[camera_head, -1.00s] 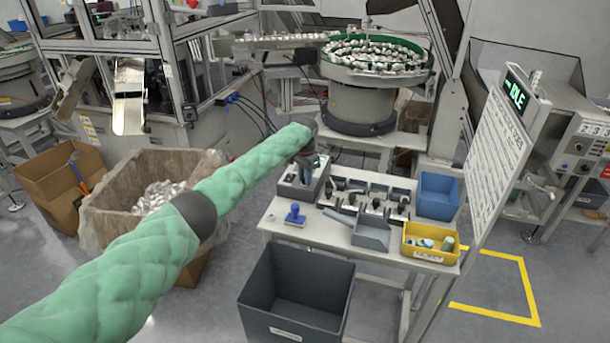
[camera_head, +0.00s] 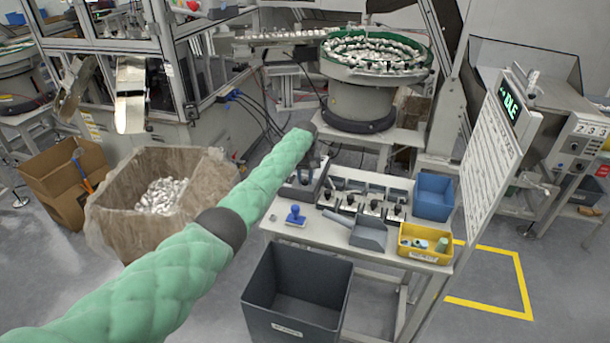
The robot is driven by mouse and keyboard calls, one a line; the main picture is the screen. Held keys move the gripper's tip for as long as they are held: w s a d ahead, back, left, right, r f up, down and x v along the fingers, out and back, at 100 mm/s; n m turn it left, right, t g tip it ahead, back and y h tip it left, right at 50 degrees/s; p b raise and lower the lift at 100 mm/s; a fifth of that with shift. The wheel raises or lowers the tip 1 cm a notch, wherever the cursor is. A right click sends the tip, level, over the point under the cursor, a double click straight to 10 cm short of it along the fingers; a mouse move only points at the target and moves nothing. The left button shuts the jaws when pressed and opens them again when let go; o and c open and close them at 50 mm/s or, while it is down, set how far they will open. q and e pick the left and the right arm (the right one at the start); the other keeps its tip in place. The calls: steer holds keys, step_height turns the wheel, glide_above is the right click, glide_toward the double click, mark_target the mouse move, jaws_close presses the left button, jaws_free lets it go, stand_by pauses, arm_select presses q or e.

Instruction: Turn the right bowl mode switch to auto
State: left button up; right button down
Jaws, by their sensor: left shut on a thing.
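My left gripper (camera_head: 314,160) is at the end of the green-sleeved arm, over the back of a small grey box (camera_head: 301,186) at the left end of the work table. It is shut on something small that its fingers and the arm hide. I cannot make out the mode switch or its setting. The right feeder bowl (camera_head: 352,76), with a green rim and full of parts, stands behind the table. My right gripper is not in view.
The table (camera_head: 310,231) holds a blue stamp (camera_head: 295,215), a grey scoop (camera_head: 369,233), a blue bin (camera_head: 435,196) and a yellow bin (camera_head: 425,255). A dark crate (camera_head: 296,323) stands in front. A sign board (camera_head: 492,150) stands at right; a lined carton (camera_head: 115,220) at left.

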mark_target(305, 179)
arm_select(q)
steer(key=shift+r+n+p, duration=0.15)
steer(key=shift+n+p, duration=0.15)
steer(key=shift+n, duration=0.6)
steer(key=shift+n+p, duration=0.5)
steer(key=shift+n, duration=1)
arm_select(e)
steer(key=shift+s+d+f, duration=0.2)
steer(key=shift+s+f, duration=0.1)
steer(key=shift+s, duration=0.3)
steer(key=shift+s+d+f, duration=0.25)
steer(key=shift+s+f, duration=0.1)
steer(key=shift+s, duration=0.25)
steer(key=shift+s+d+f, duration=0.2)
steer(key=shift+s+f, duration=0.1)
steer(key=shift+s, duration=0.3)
arm_select(q)
steer(key=o, duration=1)
